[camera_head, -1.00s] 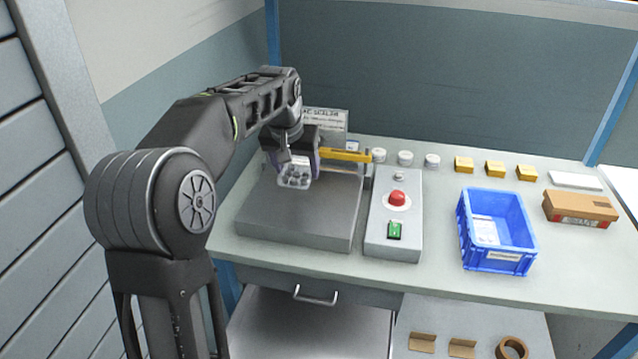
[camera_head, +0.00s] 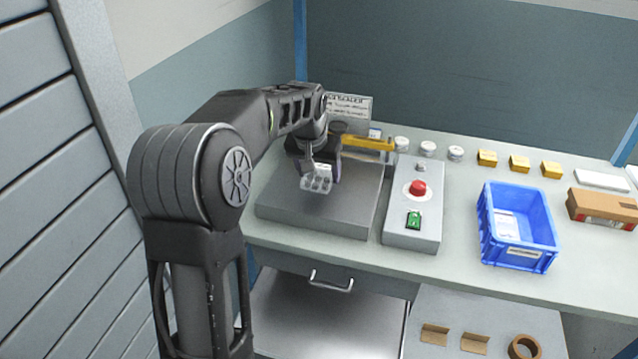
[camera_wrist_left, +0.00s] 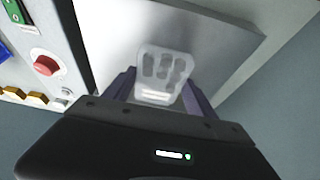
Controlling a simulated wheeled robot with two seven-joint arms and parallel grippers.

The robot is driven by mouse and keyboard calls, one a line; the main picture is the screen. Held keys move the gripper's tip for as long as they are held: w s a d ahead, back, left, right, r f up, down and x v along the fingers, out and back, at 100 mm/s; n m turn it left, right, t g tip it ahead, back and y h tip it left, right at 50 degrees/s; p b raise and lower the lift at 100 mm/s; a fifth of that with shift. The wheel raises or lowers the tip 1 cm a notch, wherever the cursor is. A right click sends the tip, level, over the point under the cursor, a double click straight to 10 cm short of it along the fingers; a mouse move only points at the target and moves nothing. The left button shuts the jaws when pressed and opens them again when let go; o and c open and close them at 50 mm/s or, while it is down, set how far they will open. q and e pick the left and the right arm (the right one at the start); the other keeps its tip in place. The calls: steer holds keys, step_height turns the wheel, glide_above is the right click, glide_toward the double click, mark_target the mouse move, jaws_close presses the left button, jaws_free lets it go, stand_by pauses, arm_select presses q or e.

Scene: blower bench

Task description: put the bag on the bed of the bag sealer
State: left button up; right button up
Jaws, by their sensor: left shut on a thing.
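The bag (camera_head: 316,180) is small and clear, with several grey pieces inside. My left gripper (camera_head: 321,166) is shut on it and holds it over the grey bed of the bag sealer (camera_head: 345,212). In the left wrist view the bag (camera_wrist_left: 160,72) sticks out between the two fingers (camera_wrist_left: 158,92), with the bed (camera_wrist_left: 110,40) behind it. I cannot tell whether the bag touches the bed. The sealer's yellow bar (camera_head: 368,143) is behind the gripper. My right gripper is not in view.
A control box (camera_head: 413,230) with a red button and green switch stands right of the bed. A blue bin (camera_head: 515,255), a brown box (camera_head: 600,206), several yellow blocks (camera_head: 519,163) and white round pieces (camera_head: 428,149) lie further right. A sign (camera_head: 350,108) stands behind the sealer.

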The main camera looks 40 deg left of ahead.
mark_target(317, 178)
arm_select(q)
steer(key=shift+f, duration=1.85)
steer(key=shift+f, duration=0.2)
steer(key=o, duration=1.5)
steer(key=shift+c, duration=0.2)
steer(key=shift+r, duration=0.4)
steer(key=v, duration=1.1)
steer(key=shift+s+r, duration=0.25)
steer(key=shift+r, duration=0.05)
steer(key=shift+d, duration=0.1)
